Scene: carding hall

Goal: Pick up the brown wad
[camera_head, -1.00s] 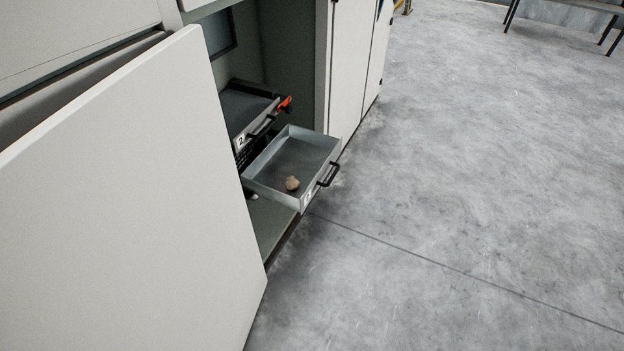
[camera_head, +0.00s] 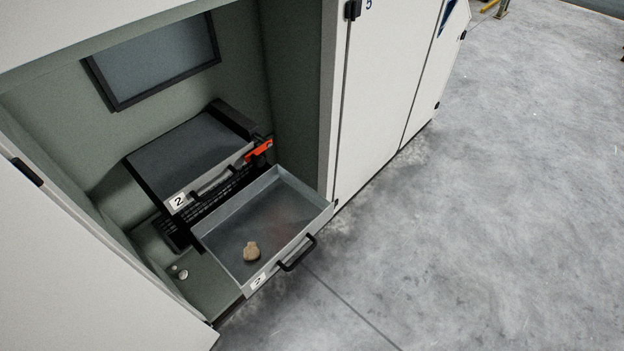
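The brown wad (camera_head: 251,252) is a small tan lump. It lies on the floor of an open grey drawer (camera_head: 229,214), near the drawer's front left corner. The drawer is pulled out of an open cabinet and has a black handle (camera_head: 297,254) and a white number label on its front. The wad is in plain sight with nothing over it. My gripper is not in view.
A second tray labelled 2 (camera_head: 200,150) sits above and behind the drawer, with an orange-red part (camera_head: 259,151) at its right. The open cabinet door (camera_head: 90,275) fills the lower left. Closed white panels (camera_head: 385,90) stand right. The concrete floor (camera_head: 500,200) is clear.

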